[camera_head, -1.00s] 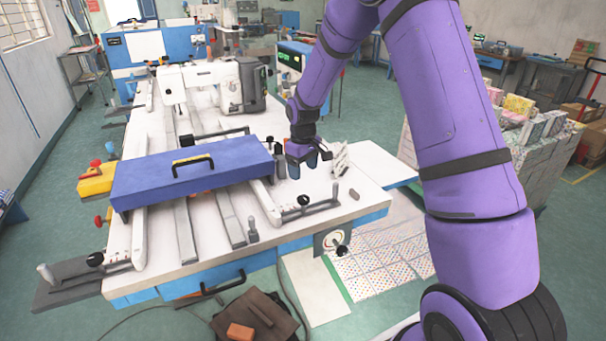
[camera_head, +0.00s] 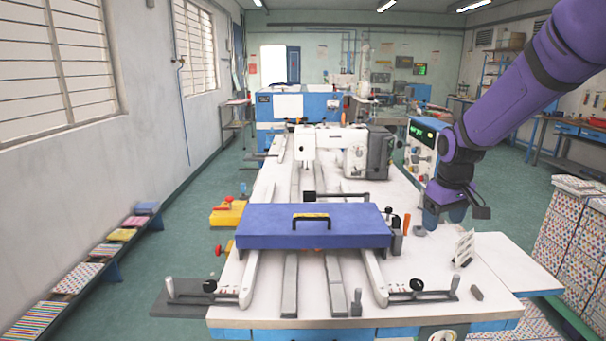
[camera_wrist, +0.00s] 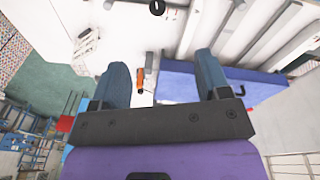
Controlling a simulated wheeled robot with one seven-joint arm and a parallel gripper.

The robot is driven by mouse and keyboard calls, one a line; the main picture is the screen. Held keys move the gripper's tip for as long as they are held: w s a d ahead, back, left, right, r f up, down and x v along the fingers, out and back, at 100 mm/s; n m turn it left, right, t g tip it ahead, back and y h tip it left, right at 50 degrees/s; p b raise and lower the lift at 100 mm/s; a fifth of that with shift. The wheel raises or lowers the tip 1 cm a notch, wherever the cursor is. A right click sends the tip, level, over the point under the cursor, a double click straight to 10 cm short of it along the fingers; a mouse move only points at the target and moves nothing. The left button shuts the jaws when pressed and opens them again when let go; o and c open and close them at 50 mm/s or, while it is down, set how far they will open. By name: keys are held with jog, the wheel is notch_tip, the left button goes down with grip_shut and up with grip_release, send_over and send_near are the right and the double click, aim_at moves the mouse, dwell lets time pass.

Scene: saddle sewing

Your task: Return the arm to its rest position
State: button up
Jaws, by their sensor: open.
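My arm is purple and enters the head view from the upper right. My gripper (camera_head: 446,215) hangs above the right side of the white machine table (camera_head: 490,272), right of the blue box-like cover (camera_head: 270,228). In the wrist view my gripper (camera_wrist: 163,85) shows two blue-grey fingers spread well apart with nothing between them. An orange-handled tool (camera_wrist: 140,78) shows beyond the fingers, and the blue cover (camera_wrist: 180,82) lies to the right.
The sewing machine head (camera_head: 368,152) and a control box with a green display (camera_head: 424,135) stand behind my gripper. Stacks of patterned material (camera_head: 572,240) are at the right. A low shelf with fabric (camera_head: 75,277) lines the left wall. The floor at left is open.

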jog(key=s+a+r+m+t, duration=0.1)
jog(key=s+r+m+t, duration=0.1)
jog(key=s+r, duration=1.05)
jog(key=s+r+m+t, duration=0.1)
jog(key=s, duration=1.6)
jog(key=shift+s+a+t, duration=0.3)
jog(key=shift+a, duration=0.1)
